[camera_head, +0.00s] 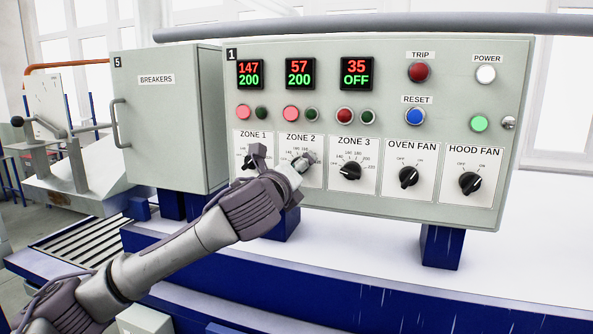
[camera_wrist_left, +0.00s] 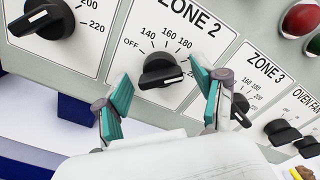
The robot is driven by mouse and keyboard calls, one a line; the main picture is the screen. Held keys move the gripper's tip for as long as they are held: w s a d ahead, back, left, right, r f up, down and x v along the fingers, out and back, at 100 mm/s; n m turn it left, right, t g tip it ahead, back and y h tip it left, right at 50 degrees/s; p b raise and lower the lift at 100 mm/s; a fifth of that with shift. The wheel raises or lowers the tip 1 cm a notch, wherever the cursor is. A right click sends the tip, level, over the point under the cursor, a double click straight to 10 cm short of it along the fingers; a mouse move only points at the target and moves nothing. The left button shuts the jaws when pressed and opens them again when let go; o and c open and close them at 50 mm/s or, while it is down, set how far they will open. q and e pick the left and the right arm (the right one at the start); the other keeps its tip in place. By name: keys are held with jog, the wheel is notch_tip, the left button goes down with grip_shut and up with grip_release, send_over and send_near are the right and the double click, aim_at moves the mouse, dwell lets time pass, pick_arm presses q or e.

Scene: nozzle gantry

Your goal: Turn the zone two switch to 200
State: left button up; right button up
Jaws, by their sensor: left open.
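The zone 2 switch (camera_wrist_left: 160,70) is a black knob on a white plate in the left wrist view, its pale line pointing towards the right. Its 200 mark cannot be seen behind a finger. In the head view the zone 2 display (camera_head: 300,73) reads red 57 above green 200, and my gripper covers the knob. My left gripper (camera_head: 282,160) is open in front of the zone 2 plate (camera_head: 313,179). In the left wrist view its teal-padded fingers (camera_wrist_left: 163,88) stand on either side of the knob, with visible gaps. My right gripper is not in view.
The zone 1 knob (camera_wrist_left: 48,18) lies left of zone 2, and the zone 3 knob (camera_head: 350,171) lies right, close to my finger. The oven fan knob (camera_head: 408,177) and hood fan knob (camera_head: 470,183) are farther right. A breakers cabinet (camera_head: 160,125) adjoins the panel.

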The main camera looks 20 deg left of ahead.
pick_arm(q)
jog(key=s, duration=1.2)
jog(key=shift+a, duration=0.2)
